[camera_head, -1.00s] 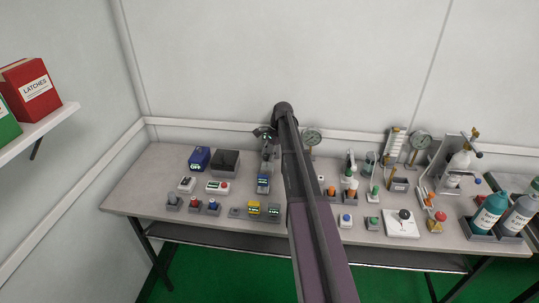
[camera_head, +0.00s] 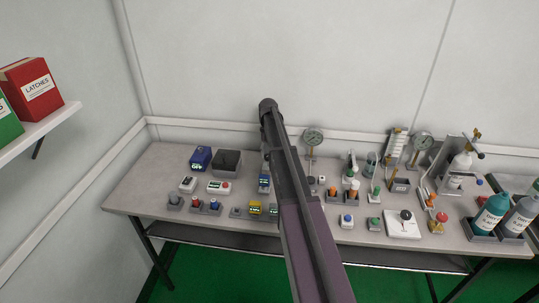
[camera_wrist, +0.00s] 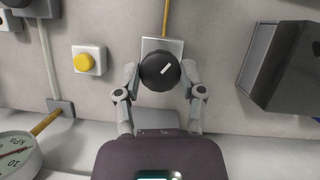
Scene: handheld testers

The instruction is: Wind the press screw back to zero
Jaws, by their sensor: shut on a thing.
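In the wrist view, the press screw shows as a round black knob (camera_wrist: 153,77) with a white mark pointing to the upper right. It sits on a light grey block (camera_wrist: 149,45) with a brass-coloured rod above it. My gripper (camera_wrist: 161,71) is shut on the knob, one finger on its left side and one on its right. In the head view, my arm covers the gripper and the knob. I cannot read any scale for zero.
In the wrist view, a yellow button (camera_wrist: 84,62) and a dial gauge (camera_wrist: 16,154) are at left; a dark open box (camera_wrist: 284,68) is at right. In the head view, the bench (camera_head: 150,180) holds several small devices close around my arm, with bottles (camera_head: 490,215) at far right.

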